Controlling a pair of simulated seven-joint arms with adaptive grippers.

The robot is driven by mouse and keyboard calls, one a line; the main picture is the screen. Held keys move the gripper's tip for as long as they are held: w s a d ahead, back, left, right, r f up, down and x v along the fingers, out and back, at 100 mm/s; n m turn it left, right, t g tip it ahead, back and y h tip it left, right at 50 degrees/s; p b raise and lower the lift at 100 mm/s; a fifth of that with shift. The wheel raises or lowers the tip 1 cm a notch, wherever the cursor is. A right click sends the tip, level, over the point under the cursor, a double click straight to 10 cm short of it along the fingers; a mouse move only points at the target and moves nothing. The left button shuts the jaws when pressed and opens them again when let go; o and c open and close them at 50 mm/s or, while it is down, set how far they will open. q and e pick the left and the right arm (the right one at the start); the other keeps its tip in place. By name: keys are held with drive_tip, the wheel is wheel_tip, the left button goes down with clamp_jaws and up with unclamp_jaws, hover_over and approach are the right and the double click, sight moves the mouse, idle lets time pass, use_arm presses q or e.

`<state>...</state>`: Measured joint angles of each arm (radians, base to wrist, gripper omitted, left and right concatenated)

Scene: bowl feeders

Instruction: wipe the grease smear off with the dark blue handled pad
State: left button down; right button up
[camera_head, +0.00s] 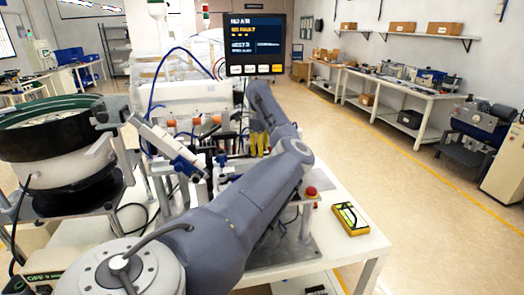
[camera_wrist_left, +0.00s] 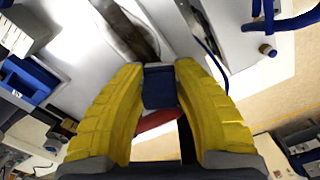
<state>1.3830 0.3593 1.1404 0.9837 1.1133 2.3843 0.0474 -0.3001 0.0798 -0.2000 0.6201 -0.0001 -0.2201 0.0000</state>
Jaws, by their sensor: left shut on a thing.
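My left gripper (camera_head: 258,144) has yellow fingers and is at the machine, below the display. In the left wrist view, my left gripper (camera_wrist_left: 160,85) is shut on the dark blue handle of the pad (camera_wrist_left: 160,90), which sits between the fingertips. A brown, streaky smear (camera_wrist_left: 133,30) lies on a pale surface just beyond the fingertips. I cannot tell whether the pad touches it. I cannot make out the smear or the pad in the head view. My right gripper is not in view.
A bowl feeder (camera_head: 55,135) stands at the left. A display (camera_head: 252,45) rises behind the machine. A red button (camera_head: 310,191) and a yellow-edged device (camera_head: 349,219) are at the right of the white table (camera_head: 330,250). A blue hose (camera_wrist_left: 285,22) is near the gripper.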

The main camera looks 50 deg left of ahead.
sight(240, 157)
use_arm(q)
drive_tip(key=shift+s+a+r, duration=0.1)
drive_tip(key=shift+s+a, duration=0.15)
drive_tip(key=shift+s, duration=0.2)
drive_tip(key=shift+s+a, duration=0.2)
drive_tip(key=shift+s, duration=0.25)
drive_tip(key=shift+s+a+f, duration=0.1)
drive_tip(key=shift+s+a, duration=0.35)
drive_tip(key=shift+s, duration=0.5)
drive_tip(key=shift+s+a+f, duration=0.1)
drive_tip(key=shift+s+a, duration=0.3)
drive_tip(key=shift+s, duration=0.55)
drive_tip(key=shift+s+a+f, duration=0.1)
drive_tip(key=shift+s+a, duration=0.35)
drive_tip(key=shift+s, duration=0.5)
